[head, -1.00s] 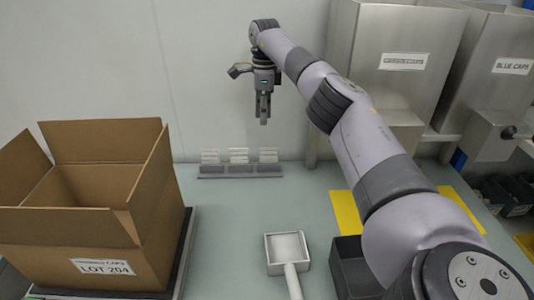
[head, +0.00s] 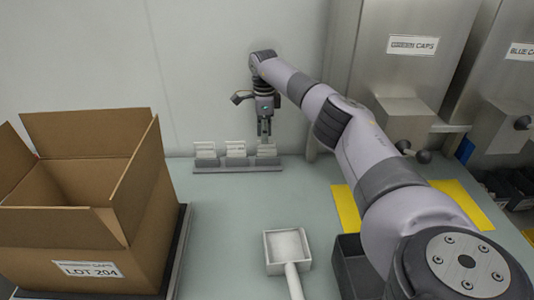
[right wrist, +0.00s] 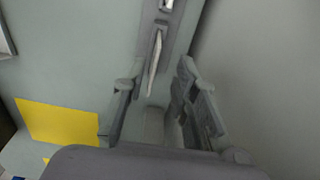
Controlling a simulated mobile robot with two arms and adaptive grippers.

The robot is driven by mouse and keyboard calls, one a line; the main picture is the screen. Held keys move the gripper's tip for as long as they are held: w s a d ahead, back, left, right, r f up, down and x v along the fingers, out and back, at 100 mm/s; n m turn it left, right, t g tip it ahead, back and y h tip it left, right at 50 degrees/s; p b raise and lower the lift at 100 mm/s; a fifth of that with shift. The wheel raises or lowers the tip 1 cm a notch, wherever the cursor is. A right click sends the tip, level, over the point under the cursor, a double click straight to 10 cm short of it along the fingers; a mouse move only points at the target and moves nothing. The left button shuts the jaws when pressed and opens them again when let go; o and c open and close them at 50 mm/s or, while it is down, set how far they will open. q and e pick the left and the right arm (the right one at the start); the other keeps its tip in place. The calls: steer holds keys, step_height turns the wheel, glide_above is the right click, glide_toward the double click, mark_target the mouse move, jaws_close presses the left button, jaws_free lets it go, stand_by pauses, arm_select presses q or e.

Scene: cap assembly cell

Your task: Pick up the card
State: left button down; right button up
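Three white cards stand upright in a grey slotted holder (head: 218,168) at the back of the table: a left card (head: 205,151), a middle card (head: 235,150) and a right card (head: 267,151). My right gripper (head: 265,141) points down at the top of the right card. In the right wrist view its two fingers (right wrist: 155,90) are apart, with a white card edge (right wrist: 155,60) between or just beyond their tips. I cannot tell whether they touch it. My left gripper is not in view.
An open cardboard box (head: 90,225) labelled LOT 204 stands at the left. A white scoop (head: 287,246) lies in front, beside a dark bin (head: 353,268). A yellow mat (head: 348,210) lies under my right arm. Metal cap hoppers (head: 405,70) stand at the right.

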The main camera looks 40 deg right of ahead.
mark_target(267, 153)
steer(key=f, duration=0.2)
steer(key=s+f, duration=0.1)
steer(key=f, duration=0.2)
steer(key=shift+d+p, duration=0.1)
steer(key=shift+p, duration=0.25)
steer(key=shift+f, duration=0.2)
steer(key=shift+c, duration=0.3)
jaws_close()
